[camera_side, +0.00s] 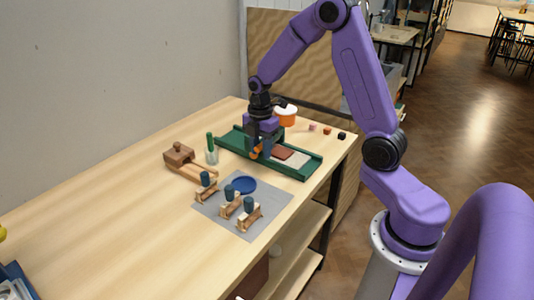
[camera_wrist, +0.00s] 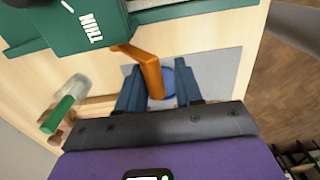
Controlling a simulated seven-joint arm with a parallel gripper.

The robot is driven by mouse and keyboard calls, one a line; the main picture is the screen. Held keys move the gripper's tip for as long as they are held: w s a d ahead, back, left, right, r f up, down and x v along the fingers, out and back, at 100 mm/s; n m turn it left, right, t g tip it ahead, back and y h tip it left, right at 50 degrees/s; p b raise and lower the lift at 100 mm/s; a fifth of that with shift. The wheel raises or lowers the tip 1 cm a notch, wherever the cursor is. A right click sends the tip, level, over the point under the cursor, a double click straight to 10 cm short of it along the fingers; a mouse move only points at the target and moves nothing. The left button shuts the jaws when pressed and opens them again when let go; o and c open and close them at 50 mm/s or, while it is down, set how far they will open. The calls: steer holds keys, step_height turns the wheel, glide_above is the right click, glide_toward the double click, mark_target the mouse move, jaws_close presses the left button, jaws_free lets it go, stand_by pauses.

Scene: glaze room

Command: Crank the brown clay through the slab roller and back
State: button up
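The green slab roller (camera_side: 233,141) lies along the far part of the table. A flat brown clay slab (camera_side: 283,153) lies on its bed, just right of my gripper. The roller housing (camera_wrist: 88,25) bears the word THIN in the wrist view. An orange crank (camera_wrist: 150,66) comes out of the housing and bends down between my fingers. My gripper (camera_wrist: 160,88) points down at the crank side, its two blue fingers apart on either side of the crank handle. A gap shows between the handle and the right finger. In the side view my gripper (camera_side: 261,147) hides part of the roller.
A grey mat (camera_side: 222,222) holds a blue dish (camera_side: 244,185) and several blue-topped wooden pieces.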

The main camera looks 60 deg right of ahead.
stand_by(0.3)
steer(key=shift+s+f, duration=0.8)
steer(key=shift+s, duration=0.05)
steer(key=shift+w, duration=0.3)
steer(key=shift+r, duration=0.15)
steer(key=shift+r, duration=0.3)
step_height(320, 180, up, 6)
steer(key=shift+r, duration=0.1)
